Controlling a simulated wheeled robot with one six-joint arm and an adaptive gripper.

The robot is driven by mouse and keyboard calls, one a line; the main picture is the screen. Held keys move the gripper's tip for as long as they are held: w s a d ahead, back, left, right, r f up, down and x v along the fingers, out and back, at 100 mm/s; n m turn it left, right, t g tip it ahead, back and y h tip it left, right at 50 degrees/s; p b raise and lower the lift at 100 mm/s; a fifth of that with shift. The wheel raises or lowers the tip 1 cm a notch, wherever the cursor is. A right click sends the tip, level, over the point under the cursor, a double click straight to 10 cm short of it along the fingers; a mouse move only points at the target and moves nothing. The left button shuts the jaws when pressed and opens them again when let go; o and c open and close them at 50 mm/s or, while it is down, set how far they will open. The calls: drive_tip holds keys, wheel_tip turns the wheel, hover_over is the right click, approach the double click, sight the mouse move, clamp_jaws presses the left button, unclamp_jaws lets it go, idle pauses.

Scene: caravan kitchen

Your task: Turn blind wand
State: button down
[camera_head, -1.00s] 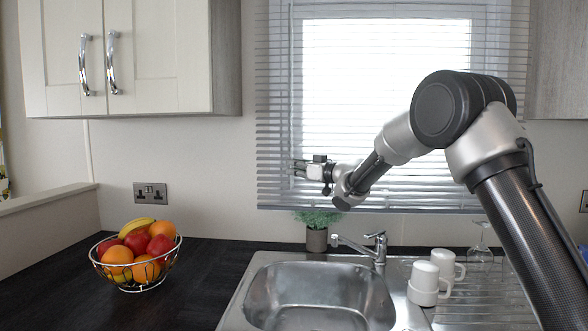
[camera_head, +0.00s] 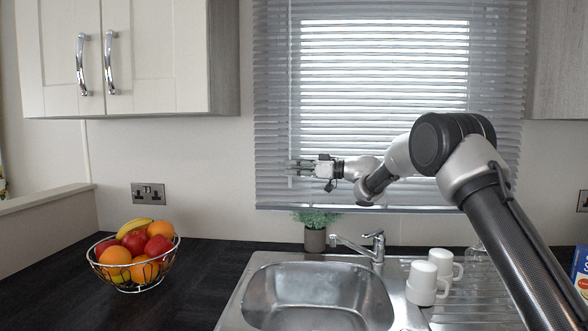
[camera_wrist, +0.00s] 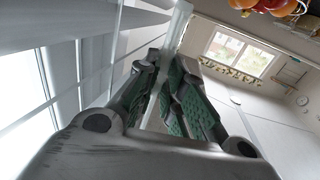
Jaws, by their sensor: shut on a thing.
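The venetian blind (camera_head: 385,130) hangs over the window above the sink, its grey slats tilted partly shut with bright gaps between them. My gripper (camera_head: 300,168) is in front of the blind's left part, its fingers pointing left. In the wrist view my gripper's green-padded fingers (camera_wrist: 172,95) are closed around the pale, clear blind wand (camera_wrist: 179,28). The wand runs out beyond the fingertips.
Below are a steel sink (camera_head: 318,290), a tap (camera_head: 373,247) and a small potted plant (camera_head: 315,238). White mugs (camera_head: 423,280) stand on the drainer at right. A wire fruit bowl (camera_head: 135,262) is on the dark worktop at left. A wall cupboard (camera_head: 150,60) hangs upper left.

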drive_tip(key=c, duration=1.8)
unclamp_jaws()
drive_tip(key=shift+d, duration=0.1)
drive_tip(key=v, duration=1.1)
drive_tip(key=shift+d, duration=0.4)
drive_tip(key=shift+s, duration=0.1)
